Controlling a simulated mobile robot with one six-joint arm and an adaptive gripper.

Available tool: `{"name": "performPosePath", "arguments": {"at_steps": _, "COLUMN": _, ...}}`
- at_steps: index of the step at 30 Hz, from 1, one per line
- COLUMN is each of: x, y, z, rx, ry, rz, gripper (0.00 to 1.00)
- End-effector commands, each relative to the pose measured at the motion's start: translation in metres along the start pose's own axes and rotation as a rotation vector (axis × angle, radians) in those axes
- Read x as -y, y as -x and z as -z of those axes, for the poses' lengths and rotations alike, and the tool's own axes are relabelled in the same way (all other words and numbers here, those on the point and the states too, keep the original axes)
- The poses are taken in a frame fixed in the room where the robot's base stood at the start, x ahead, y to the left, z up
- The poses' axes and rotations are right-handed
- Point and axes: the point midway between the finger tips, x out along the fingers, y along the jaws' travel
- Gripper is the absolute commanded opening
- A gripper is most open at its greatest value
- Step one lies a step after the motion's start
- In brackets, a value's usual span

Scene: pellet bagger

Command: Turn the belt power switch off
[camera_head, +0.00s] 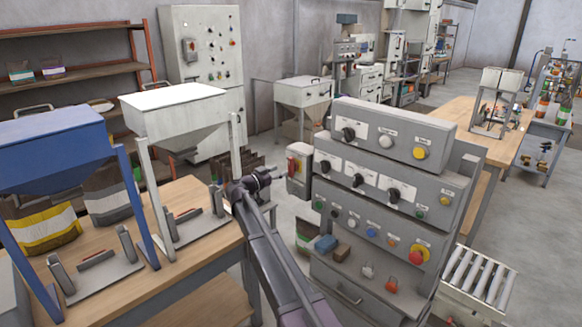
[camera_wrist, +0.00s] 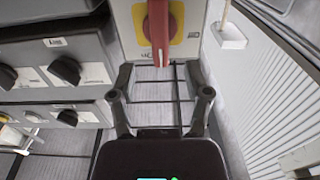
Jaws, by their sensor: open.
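The belt power switch appears to be the red handle on a yellow plate on a pale box; in the wrist view the red handle (camera_wrist: 159,30) stands upright at top centre. Its label is too small to read. In the head view the switch box (camera_head: 300,172) hangs at the left side of the grey control console. My gripper (camera_wrist: 160,72) is open and empty, its two fingers spread below the handle in the wrist view. In the head view my gripper (camera_head: 276,174) is small, close to the box's left side; contact cannot be told.
The grey console (camera_head: 390,160) with black knobs and buttons stands right of my arm; its knobs (camera_wrist: 66,70) show left in the wrist view. A wooden bench (camera_head: 200,262) with hoppers is at left. A roller conveyor (camera_head: 478,280) is at lower right. Open floor lies behind.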

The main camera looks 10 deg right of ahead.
Motion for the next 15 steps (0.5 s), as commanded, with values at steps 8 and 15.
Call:
{"name": "performPosePath", "arguments": {"at_steps": 8, "x": 0.001, "y": -0.042, "z": 0.000, "rx": 0.000, "ry": 0.000, "rz": 0.000, "gripper": 0.63}}
{"name": "performPosePath", "arguments": {"at_steps": 15, "x": 0.001, "y": -0.061, "z": 0.000, "rx": 0.000, "ry": 0.000, "rz": 0.000, "gripper": 0.63}}
